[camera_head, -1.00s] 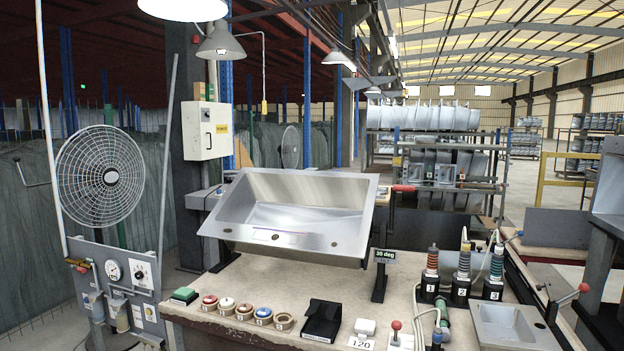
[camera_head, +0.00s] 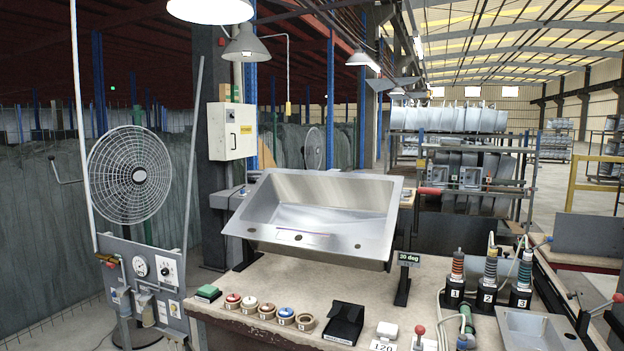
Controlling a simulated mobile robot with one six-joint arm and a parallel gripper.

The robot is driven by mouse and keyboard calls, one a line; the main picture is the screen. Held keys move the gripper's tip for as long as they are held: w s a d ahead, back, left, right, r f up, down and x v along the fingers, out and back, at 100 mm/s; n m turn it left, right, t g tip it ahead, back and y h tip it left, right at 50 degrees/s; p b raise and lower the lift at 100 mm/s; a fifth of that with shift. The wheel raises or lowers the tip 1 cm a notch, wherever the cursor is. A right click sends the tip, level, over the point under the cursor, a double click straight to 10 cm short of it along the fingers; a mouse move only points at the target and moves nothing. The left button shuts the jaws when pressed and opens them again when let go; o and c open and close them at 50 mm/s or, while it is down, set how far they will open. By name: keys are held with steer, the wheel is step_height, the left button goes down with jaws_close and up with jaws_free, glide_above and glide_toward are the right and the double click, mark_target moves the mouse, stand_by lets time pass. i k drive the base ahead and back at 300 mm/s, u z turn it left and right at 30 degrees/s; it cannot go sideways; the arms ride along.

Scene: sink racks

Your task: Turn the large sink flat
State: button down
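The large sink (camera_head: 322,215) is a steel basin held tilted above the workbench (camera_head: 265,283), its open side facing me. Its front rim has several holes and a small label strip. A small display on a dark post (camera_head: 408,260) stands at its right and appears to read 30 deg. What carries the sink from behind is mostly hidden. My gripper is not in view.
Several numbered round pots (camera_head: 268,311), a black box (camera_head: 343,322) and a red-knobbed lever (camera_head: 420,331) line the bench front. Numbered tools (camera_head: 488,285) and a smaller sink (camera_head: 540,330) stand at right. A fan (camera_head: 130,175) and gauge panel (camera_head: 142,270) stand at left.

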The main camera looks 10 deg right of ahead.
mark_target(352, 220)
steer(key=i, duration=0.85)
steer(key=z, duration=0.1)
steer(key=k, duration=0.9)
steer(key=u, duration=0.2)
steer(key=i, duration=0.5)
steer(key=z, duration=0.1)
